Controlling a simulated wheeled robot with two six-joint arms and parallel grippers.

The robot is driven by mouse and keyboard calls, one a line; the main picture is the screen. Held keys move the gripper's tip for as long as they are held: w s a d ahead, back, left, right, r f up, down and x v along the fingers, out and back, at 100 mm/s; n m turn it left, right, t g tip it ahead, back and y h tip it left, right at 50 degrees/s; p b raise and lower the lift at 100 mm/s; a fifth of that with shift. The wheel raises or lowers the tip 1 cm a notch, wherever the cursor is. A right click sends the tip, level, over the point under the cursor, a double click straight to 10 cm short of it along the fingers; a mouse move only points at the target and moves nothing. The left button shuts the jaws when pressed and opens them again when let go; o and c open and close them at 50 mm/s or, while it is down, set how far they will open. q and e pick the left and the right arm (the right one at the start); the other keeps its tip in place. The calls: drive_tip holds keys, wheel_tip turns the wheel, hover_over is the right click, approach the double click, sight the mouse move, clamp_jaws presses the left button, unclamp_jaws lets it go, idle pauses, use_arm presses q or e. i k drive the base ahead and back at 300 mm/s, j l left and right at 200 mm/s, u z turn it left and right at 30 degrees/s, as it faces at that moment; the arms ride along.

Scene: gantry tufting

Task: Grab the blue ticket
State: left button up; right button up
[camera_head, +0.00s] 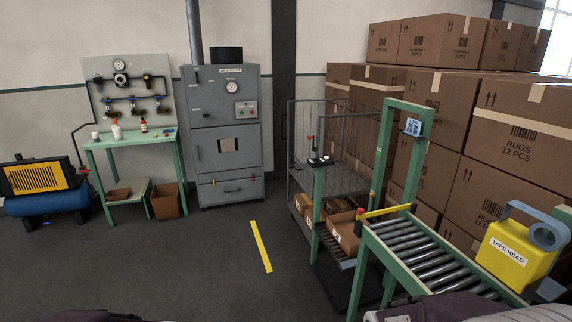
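I cannot make out a blue ticket for certain. A small flat blue item (168,133) lies near the right end of the green workbench top (128,141); it is too small to identify. Beside it on the bench stand a white bottle with a red cap (116,131), a brown bottle (143,126) and a small white cup (95,135). Dark parts of my arms show at the bottom edge, but neither gripper is in view.
A grey cabinet (222,165) stands right of the bench, and a blue compressor (47,202) left of it. A green-framed roller conveyor (425,250), wire cage (340,180) and stacked cartons (440,95) fill the right. The grey floor (190,260) in the middle is clear.

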sight(413, 127)
drive_tip(key=i+j, duration=0.1)
drive_tip(key=i, duration=0.7)
drive_tip(key=i+j, duration=0.1)
drive_tip(key=i, duration=0.65)
drive_tip(key=i+z, duration=0.1)
drive_tip(key=i, duration=0.7)
drive_tip(key=i+j+z, duration=0.2)
drive_tip(key=i+z, duration=0.25)
drive_tip(key=i+j+z, duration=1.1)
drive_tip(key=j+z, duration=0.2)
